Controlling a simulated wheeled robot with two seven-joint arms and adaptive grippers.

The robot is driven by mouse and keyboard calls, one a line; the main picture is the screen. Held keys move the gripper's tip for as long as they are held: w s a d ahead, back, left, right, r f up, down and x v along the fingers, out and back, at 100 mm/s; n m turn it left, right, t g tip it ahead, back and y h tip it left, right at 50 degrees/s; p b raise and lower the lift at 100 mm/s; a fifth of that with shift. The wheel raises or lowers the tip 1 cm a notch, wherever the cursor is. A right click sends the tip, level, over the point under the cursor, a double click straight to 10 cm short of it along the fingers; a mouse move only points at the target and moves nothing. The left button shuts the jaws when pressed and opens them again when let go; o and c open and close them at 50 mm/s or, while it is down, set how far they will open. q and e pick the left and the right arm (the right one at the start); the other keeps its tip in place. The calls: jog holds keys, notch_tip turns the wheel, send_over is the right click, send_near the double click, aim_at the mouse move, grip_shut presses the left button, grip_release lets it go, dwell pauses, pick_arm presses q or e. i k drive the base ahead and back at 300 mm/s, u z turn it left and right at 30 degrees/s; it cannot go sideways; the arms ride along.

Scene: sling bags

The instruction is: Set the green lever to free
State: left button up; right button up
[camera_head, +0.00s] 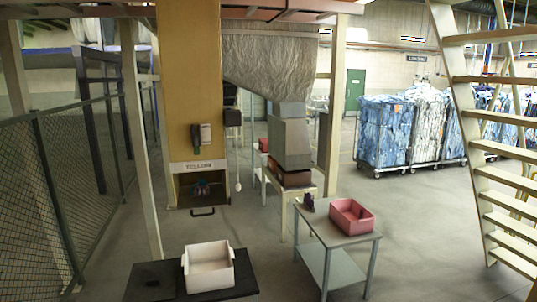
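On the yellow-tan column in the middle left there is a small dark fixture (205,132) with a greenish, reddish handle-like part (195,134) at its left side. This may be the green lever, but it is too small to read its setting. Below it, a lettered white sign (205,167) sits above an open hatch (203,206) with a small coloured thing inside. Neither of my grippers shows in the head view.
A white bin (208,267) stands on a low black table (150,284) in front of the column. A pink bin (351,216) sits on a grey table (330,238) to the right. A mesh fence (60,190) runs along the left. Floor is clear at lower right, before the stairs (510,215).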

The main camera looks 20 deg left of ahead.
aim_at(196, 149)
jog(key=z, duration=0.15)
jog(key=k, duration=0.4)
jog(key=z, duration=0.6)
jog(key=i, duration=2.15)
jog(key=u, duration=0.7)
jog(key=i, duration=1.2)
jog(key=u, duration=1.85)
jog(key=i, duration=0.85)
jog(key=u, duration=0.85)
